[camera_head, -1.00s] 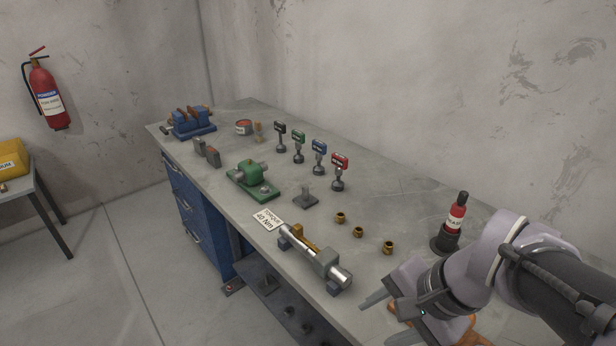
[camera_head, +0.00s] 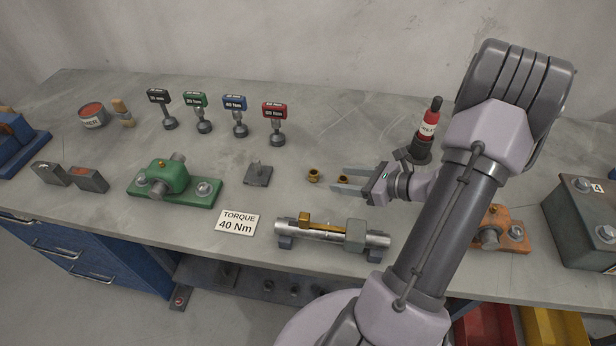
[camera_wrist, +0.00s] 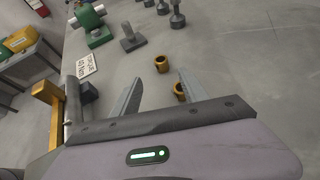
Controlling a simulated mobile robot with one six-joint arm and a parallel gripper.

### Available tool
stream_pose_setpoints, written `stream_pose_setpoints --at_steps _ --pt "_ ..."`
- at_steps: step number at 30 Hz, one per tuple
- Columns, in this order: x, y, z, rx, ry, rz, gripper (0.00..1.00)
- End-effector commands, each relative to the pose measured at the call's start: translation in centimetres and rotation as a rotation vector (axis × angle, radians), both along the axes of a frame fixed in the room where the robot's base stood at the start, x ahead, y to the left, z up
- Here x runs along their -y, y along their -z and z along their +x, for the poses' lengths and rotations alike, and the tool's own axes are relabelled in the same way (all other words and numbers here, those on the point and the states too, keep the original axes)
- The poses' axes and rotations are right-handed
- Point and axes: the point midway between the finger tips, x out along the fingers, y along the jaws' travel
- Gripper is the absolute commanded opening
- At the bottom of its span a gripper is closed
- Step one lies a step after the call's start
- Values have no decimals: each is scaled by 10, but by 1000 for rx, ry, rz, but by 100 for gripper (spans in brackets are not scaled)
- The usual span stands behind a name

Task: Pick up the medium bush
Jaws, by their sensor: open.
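Two brass bushes show on the bench: a left bush (camera_head: 314,175), and a second bush (camera_head: 342,180) to its right, framed by my gripper's fingers. Their sizes look close, so I cannot tell which is the medium one. My gripper (camera_head: 338,178) is open and empty, fingers pointing left. In the wrist view, one bush (camera_wrist: 161,64) stands ahead, between the fingertips (camera_wrist: 160,72). Another bush (camera_wrist: 179,88) is partly covered by the right finger; I cannot tell if they touch. No third bush shows now.
A shaft on supports (camera_head: 325,232) lies in front of my gripper. A grey block with a post (camera_head: 258,175) stands left of the bushes. A red-and-black bottle (camera_head: 428,128) stands behind my wrist. Several labelled torque tools (camera_head: 236,115) line the back; bench behind the bushes is clear.

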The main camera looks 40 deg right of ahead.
Motion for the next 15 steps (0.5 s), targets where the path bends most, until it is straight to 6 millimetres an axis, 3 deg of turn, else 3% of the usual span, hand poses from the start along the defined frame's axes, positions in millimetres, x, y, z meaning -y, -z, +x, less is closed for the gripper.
stream_pose_setpoints --at_steps 3,8,15 --pt "-9 15 24 0 -4 1 52" --pt "-13 23 41 -1 -3 0 52" --pt "-21 44 78 -1 -4 -1 52"
